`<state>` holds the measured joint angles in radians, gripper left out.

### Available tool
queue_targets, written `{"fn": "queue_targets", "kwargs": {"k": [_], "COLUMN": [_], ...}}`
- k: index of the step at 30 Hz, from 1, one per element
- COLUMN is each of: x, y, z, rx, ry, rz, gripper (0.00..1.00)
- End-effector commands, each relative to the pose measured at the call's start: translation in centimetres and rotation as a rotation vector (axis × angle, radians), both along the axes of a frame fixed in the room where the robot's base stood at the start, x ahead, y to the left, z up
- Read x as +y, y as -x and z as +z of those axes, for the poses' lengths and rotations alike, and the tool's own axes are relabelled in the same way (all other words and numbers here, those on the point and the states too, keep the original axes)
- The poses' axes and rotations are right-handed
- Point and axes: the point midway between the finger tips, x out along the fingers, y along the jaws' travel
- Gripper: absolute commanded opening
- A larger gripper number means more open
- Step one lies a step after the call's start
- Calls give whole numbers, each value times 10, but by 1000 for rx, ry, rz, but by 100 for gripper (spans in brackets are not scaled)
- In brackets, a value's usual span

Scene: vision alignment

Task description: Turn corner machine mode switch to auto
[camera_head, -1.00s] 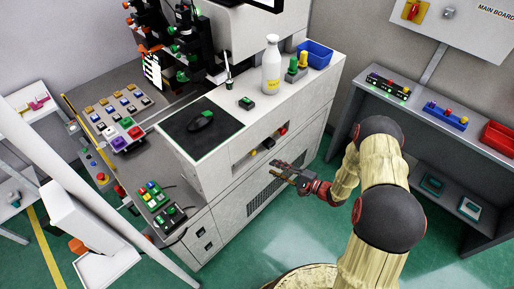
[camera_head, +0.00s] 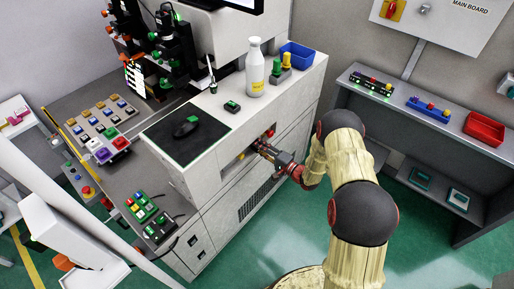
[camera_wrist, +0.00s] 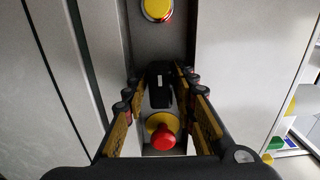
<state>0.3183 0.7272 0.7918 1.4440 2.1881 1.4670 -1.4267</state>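The black mode switch knob (camera_wrist: 160,88) is in the recessed grey panel on the front of the white machine (camera_head: 222,172). It points lengthwise along the panel in the wrist view, with a small white mark on it. My gripper (camera_wrist: 160,82) is open, with one finger on each side of the knob. I cannot tell whether either finger touches it. In the head view my gripper (camera_head: 261,147) is at the panel recess and hides the switch.
A red push button on a yellow base (camera_wrist: 163,136) sits close to the knob, between my fingers. A yellow button (camera_wrist: 157,8) is at the panel's other end. A white bottle (camera_head: 254,70) and a blue bin (camera_head: 296,54) stand on the machine top.

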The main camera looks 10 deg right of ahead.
Motion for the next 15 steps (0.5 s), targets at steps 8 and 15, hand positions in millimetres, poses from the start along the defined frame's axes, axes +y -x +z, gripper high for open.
{"fn": "queue_targets", "kwargs": {"k": [8,15], "x": [2,2], "y": [-2,-2], "z": [0,0], "rx": [1,1], "ry": [-1,-1], "rz": [1,1], "gripper": [27,16]}}
